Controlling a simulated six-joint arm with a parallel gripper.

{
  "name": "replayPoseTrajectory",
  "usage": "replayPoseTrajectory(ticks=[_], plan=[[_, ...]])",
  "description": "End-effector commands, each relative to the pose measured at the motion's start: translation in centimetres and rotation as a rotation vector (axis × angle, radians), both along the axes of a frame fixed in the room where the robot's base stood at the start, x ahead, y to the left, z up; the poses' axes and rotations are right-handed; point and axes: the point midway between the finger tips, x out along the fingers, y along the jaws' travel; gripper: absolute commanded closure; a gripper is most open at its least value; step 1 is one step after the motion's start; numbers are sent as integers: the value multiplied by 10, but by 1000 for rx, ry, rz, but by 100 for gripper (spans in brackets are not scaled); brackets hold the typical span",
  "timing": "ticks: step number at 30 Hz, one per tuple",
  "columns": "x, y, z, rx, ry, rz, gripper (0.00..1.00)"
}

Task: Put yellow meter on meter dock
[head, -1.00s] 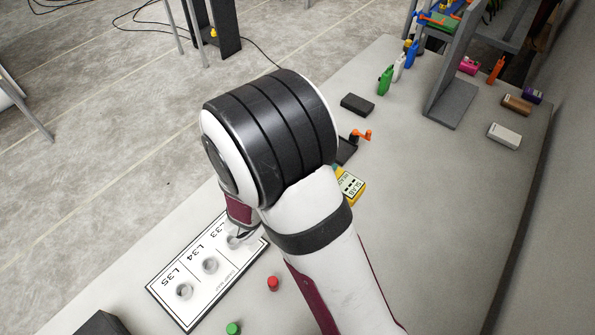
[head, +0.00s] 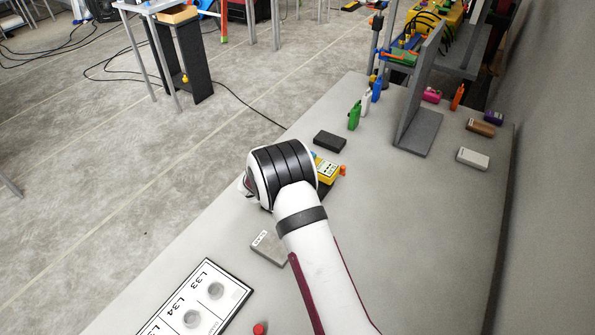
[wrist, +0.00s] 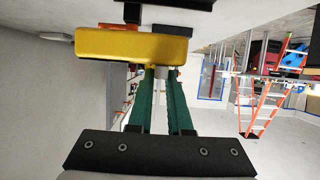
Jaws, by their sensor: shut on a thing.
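The yellow meter (head: 328,171) with a pale labelled face shows just right of my wrist in the head view. It also shows as a yellow block (wrist: 133,45) in the wrist view. My gripper (wrist: 162,75) has two green fingers shut on it; my wrist hides them in the head view. A dark base (head: 329,188) with an orange lever (head: 343,170) shows partly beside and under the meter. A grey block (head: 266,248) with a small white label lies left of my forearm. I cannot tell which is the dock, or whether the meter touches the dark base.
A black block (head: 330,141) lies just beyond the meter. Green (head: 354,116), white and blue bottles stand further back, beside a grey upright bracket (head: 418,130). A white labelled board (head: 209,290) and a red knob (head: 260,328) lie in front.

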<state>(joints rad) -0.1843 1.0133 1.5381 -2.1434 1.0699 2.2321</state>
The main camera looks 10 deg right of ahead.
Motion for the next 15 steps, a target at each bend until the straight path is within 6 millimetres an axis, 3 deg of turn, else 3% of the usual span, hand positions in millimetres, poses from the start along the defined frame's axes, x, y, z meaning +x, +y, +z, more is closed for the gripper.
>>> replayPoseTrajectory(ticks=[6, 11, 15], plan=[[16, 25, -22, -1, 1, 0, 100], [16, 25, -53, -1, 2, 0, 100], [17, 25, -58, -1, 0, -1, 100]])
